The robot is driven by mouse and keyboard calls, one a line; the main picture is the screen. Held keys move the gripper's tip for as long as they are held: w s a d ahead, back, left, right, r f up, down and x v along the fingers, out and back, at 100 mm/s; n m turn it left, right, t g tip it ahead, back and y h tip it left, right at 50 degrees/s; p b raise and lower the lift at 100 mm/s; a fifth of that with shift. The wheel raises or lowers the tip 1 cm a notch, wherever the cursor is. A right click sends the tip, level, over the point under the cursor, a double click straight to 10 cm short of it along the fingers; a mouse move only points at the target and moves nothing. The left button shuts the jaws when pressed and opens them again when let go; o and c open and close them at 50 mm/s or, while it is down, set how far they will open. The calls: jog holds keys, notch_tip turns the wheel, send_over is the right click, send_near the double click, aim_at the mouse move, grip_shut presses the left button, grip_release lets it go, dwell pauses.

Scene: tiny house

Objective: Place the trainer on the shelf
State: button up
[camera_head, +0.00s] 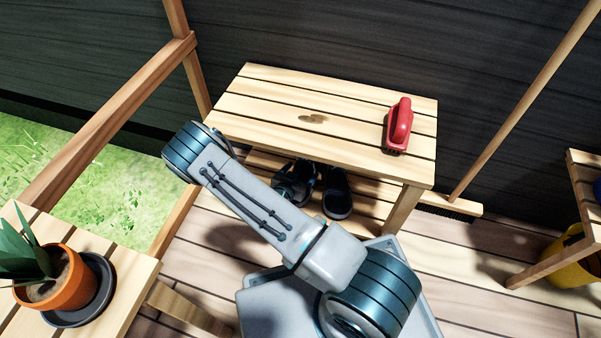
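A slatted wooden bench (270,84) stands against the dark wall, with a lower slatted shelf (372,193) under its top. A pair of dark slip-on shoes (338,194) sits on the lower shelf, the left one partly covered by my arm. I cannot make out a trainer in this view. My arm crosses the middle of the picture in front of the bench, its elbow reaching up to the left. My gripper does not show.
A red-handled brush (399,126) lies on the bench top at the right. A broom (515,115) leans beside it. A potted plant (62,280) stands on a wooden table at lower left. A yellow bucket (575,262) is under a wooden stand at right. Floor between is clear.

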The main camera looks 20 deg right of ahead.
jog(key=shift+r, duration=0.15)
jog(key=p+v, duration=0.4)
jog(key=v, duration=0.6)
jog(key=shift+s+a+r, duration=0.15)
jog(key=shift+r, duration=0.05)
jog(key=shift+v, duration=0.75)
jog(key=shift+f, duration=0.15)
